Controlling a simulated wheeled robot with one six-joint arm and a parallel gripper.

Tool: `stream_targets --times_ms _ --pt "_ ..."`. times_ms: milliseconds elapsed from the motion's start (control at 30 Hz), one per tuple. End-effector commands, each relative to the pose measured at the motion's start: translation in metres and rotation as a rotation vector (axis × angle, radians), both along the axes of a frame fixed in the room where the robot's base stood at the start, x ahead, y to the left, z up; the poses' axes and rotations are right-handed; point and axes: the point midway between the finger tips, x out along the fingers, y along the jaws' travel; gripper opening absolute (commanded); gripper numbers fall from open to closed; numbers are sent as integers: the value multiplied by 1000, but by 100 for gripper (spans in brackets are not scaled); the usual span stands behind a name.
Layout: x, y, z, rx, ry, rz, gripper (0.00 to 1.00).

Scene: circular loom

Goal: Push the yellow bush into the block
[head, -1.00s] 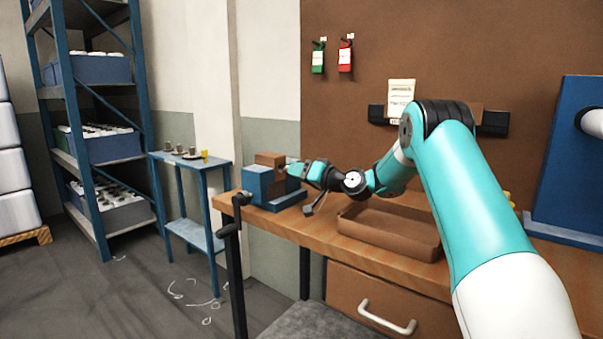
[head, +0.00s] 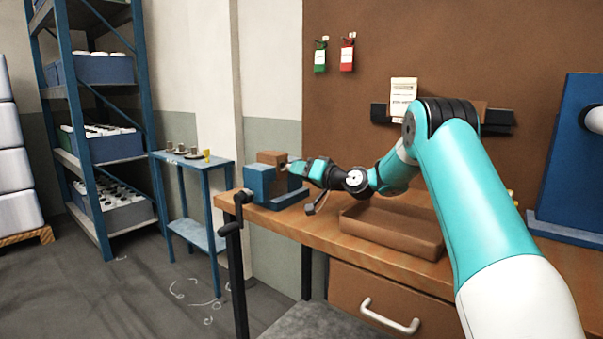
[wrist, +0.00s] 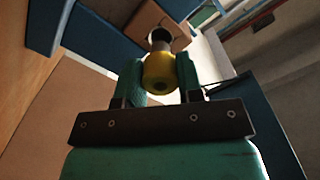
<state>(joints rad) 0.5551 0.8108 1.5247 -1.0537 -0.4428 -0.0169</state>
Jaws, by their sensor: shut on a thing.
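The yellow bush (wrist: 158,72) sits between the two green fingers of my gripper (wrist: 158,66) in the wrist view, and my gripper is shut on it. A grey cylindrical piece shows at the bush's far end, in front of the brown block (wrist: 172,20). I cannot tell how far, if at all, it is inside the block. In the head view the brown block (head: 271,157) is held in a blue vise (head: 262,182) at the bench's left end. My gripper (head: 290,170) is close at its right side; the bush is too small to make out there.
A brown tray (head: 390,235) lies on the wooden bench (head: 320,240) right of the vise, below my arm. A small blue side table (head: 190,160) with several small parts stands left of the bench. A blue machine (head: 570,150) stands at the right.

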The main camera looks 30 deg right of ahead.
Motion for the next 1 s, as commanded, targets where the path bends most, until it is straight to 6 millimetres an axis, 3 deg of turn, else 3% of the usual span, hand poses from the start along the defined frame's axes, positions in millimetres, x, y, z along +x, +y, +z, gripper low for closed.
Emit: stream_targets --times_ms 1000 --pt "21 8 0 0 -1 0 6"
